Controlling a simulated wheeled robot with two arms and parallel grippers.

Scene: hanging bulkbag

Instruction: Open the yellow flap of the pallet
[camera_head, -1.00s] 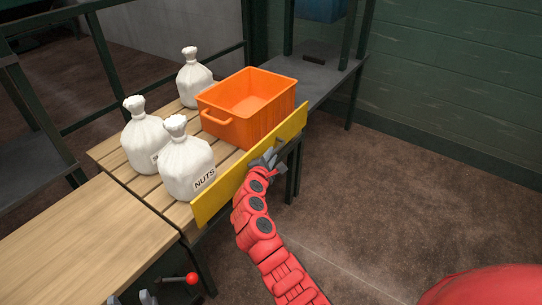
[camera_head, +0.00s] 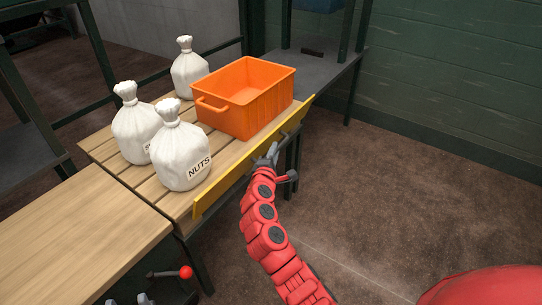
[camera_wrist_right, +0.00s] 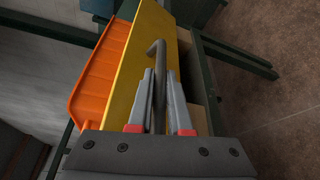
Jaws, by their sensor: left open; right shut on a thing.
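The yellow flap (camera_head: 235,178) runs along the right edge of the slatted pallet table (camera_head: 150,189), tilted outward at its top. My right gripper (camera_head: 268,158) is at the flap's outer face, past its middle. In the right wrist view, the fingers (camera_wrist_right: 160,100) are shut on the grey bent handle (camera_wrist_right: 158,62) of the flap (camera_wrist_right: 150,25). My left gripper (camera_head: 130,299) is open at the bottom left, partly cut off by the frame edge, apart from the flap.
An orange crate (camera_head: 250,112) and three white sacks (camera_head: 182,158) stand on the slats behind the flap. A lever with a red knob (camera_head: 186,272) sticks out below the near wooden table (camera_head: 75,235). The floor (camera_head: 400,170) to the right is clear.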

